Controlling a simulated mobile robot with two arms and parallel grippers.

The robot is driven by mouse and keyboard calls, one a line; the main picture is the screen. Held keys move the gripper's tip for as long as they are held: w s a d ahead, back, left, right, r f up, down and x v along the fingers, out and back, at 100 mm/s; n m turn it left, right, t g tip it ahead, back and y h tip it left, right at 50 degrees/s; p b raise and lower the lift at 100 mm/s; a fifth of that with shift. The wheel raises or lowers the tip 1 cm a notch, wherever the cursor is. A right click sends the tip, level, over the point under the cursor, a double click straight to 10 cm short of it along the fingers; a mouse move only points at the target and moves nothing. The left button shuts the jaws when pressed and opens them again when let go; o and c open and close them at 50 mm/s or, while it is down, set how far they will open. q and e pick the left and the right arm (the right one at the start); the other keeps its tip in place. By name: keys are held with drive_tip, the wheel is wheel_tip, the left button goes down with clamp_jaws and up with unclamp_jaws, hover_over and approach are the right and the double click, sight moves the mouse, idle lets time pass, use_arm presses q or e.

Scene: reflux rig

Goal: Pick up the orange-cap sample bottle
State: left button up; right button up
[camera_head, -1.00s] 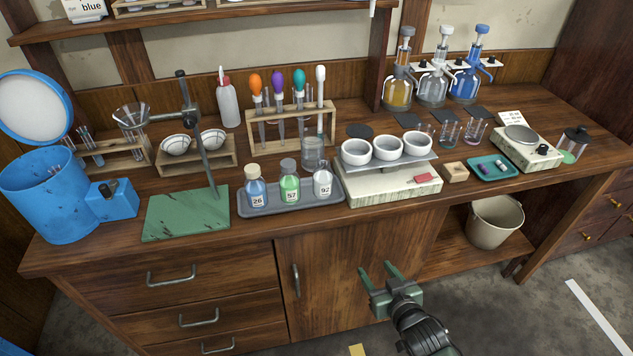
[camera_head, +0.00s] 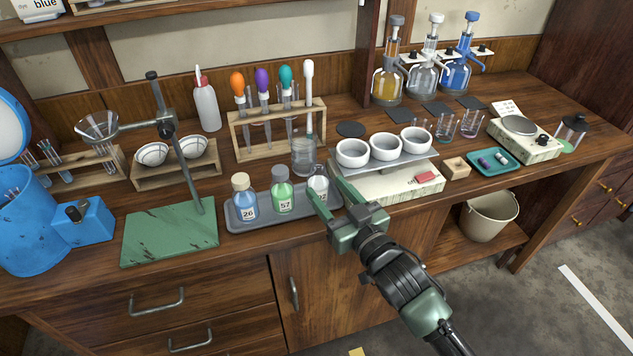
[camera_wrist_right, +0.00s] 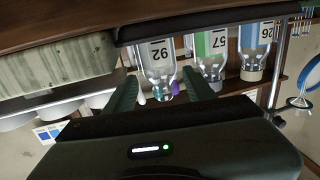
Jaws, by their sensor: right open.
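Three small sample bottles stand upright in a grey tray (camera_head: 262,222). Bottle 26 (camera_head: 245,206), with blue liquid, has a tan cap, the nearest to orange; it also shows in the right wrist view (camera_wrist_right: 257,40). Bottle 57 (camera_head: 283,198) has green liquid and a grey cap. Bottle 92 (camera_head: 318,187), clear or pale, stands at the right end, partly hidden by my right gripper (camera_head: 321,180). My right gripper is open, its fingers pointing at bottle 92. In the right wrist view bottle 92 (camera_wrist_right: 158,52) appears between the fingertips; contact cannot be told. My left gripper is out of view.
A glass beaker (camera_head: 304,158) stands behind the tray. A scale-like block (camera_head: 385,186) with white cups (camera_head: 352,153) is close on the right. A green-based stand (camera_head: 165,232) with a metal rod is on the left. A rack of droppers (camera_head: 250,146) stands behind.

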sight(324, 187)
drive_tip(key=x, duration=0.5)
drive_tip(key=shift+s+f+p, duration=0.1)
drive_tip(key=shift+f+p, duration=0.15)
drive_tip(key=shift+p, duration=0.05)
drive_tip(key=shift+w+a, duration=0.2)
drive_tip(key=shift+c, duration=0.5)
drive_tip(key=c, duration=1)
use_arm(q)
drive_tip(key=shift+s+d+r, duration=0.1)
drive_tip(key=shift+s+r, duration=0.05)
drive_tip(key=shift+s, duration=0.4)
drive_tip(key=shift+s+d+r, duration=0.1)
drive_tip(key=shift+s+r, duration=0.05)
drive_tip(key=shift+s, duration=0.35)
use_arm(e)
clamp_jaws()
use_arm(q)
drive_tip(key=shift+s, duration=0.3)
use_arm(e)
drive_tip(key=shift+r, duration=0.1)
